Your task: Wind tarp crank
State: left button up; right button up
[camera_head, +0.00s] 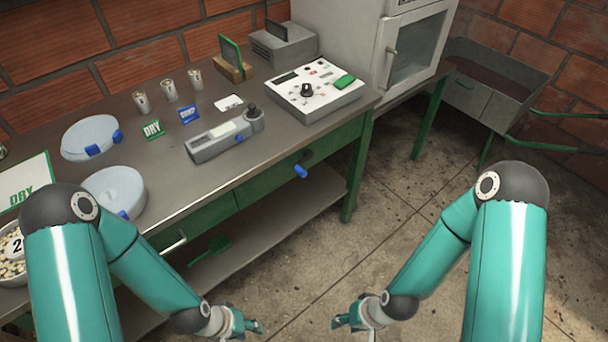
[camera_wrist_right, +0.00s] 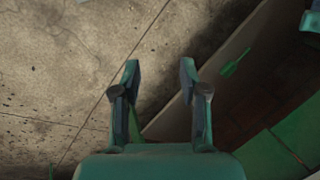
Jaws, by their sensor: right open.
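A small crank with a blue grip (camera_head: 301,171) sticks out from the front of the green workbench, below its top edge. I take it for the tarp crank. No tarp can be made out. My left gripper (camera_head: 250,326) hangs low in front of the bench, below and to the left of the crank, apart from it. Its fingers are too small to judge. My right gripper (camera_head: 347,321) is below and slightly right of the crank, over the floor. In the right wrist view, its fingers (camera_wrist_right: 159,72) stand apart with nothing between them.
The bench top (camera_head: 245,150) holds a grey meter (camera_head: 220,138), a control box (camera_head: 314,90), metal cups, blue-clipped containers and a DRY sign. A green tool (camera_head: 210,250) lies on the lower shelf. A white cabinet and cart stand behind right. Concrete floor (camera_head: 400,225) is open.

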jog(key=shift+o, duration=0.2)
jog(key=w+d+f+n+t+b, duration=0.1)
jog(key=w+f+t+b, duration=0.3)
jog(key=w+b, duration=0.5)
jog(key=w, duration=0.3)
jog(key=shift+d+f+t, duration=0.15)
jog(key=shift+d+t, duration=0.15)
jog(key=shift+d, duration=0.05)
jog(key=n+t+y+b, duration=0.7)
jog(key=n+t+b, duration=0.15)
jog(key=b, duration=0.95)
send_near(304, 176)
jog(key=shift+t, duration=0.45)
jog(key=x, duration=0.6)
jog(key=f+x, duration=0.1)
jog(key=x, duration=0.3)
grip_shut()
jog(key=shift+s, duration=0.1)
